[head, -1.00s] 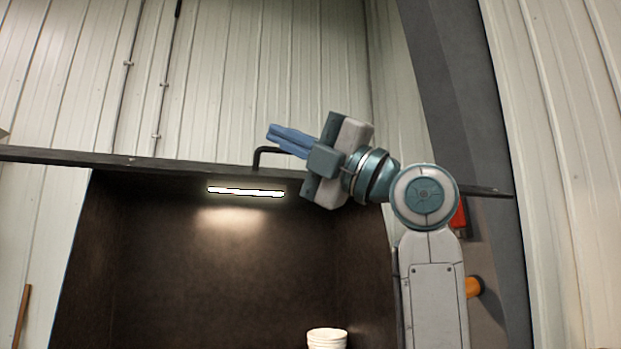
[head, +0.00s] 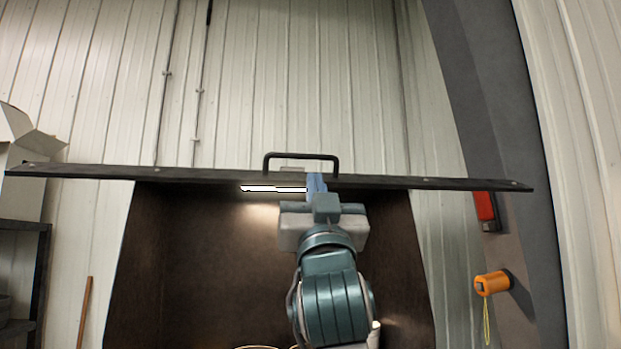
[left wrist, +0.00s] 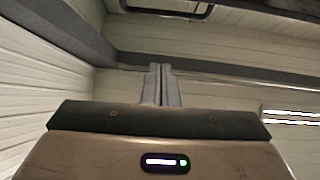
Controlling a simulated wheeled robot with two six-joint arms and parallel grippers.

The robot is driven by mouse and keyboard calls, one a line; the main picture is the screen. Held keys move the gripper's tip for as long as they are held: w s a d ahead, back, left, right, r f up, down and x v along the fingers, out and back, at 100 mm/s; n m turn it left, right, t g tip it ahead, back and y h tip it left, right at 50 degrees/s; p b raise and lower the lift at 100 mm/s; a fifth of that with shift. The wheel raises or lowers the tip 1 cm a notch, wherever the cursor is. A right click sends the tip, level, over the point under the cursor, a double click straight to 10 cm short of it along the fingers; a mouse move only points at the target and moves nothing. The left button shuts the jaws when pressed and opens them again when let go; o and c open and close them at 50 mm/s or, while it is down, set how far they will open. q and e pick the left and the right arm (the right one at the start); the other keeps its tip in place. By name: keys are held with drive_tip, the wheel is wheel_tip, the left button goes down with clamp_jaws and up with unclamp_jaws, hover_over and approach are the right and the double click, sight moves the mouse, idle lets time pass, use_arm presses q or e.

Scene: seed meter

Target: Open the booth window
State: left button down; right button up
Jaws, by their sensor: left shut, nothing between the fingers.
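The booth window shows in the head view as a thin dark panel (head: 430,183), seen nearly edge-on across the top of the booth opening. Its black bar handle (head: 302,155) stands up from the panel's middle. The dark booth interior (head: 210,260) is open to view below it. My left gripper (head: 316,181) is shut and empty, its blue fingers pointing away from me at the panel's edge, just below the handle's right part. I cannot tell whether they touch the panel. The shut fingers (left wrist: 160,84) also show in the left wrist view. My right gripper is not in view.
A lit strip lamp (head: 272,189) is inside the booth top. A red box (head: 485,208) and an orange fitting (head: 492,283) are on the grey post at right. A dark shelf (head: 40,270) with a carton (head: 25,135) stands at left.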

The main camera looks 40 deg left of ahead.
sight(302, 182)
use_arm(q)
drive_tip(key=shift+n+g+y, duration=0.3)
drive_tip(key=shift+n+g, duration=0.1)
drive_tip(key=shift+g, duration=0.3)
drive_tip(key=p+x, duration=0.2)
drive_tip(key=x, duration=0.3)
drive_tip(key=a+p+x, duration=0.1)
drive_tip(key=p+x, duration=0.2)
drive_tip(key=x, duration=0.2)
drive_tip(key=shift+a+p, duration=0.2)
drive_tip(key=shift+p, duration=0.15)
drive_tip(key=f, duration=0.3)
drive_tip(key=w+a+f, duration=0.1)
drive_tip(key=shift+f+p, duration=0.2)
drive_tip(key=shift+p, duration=0.15)
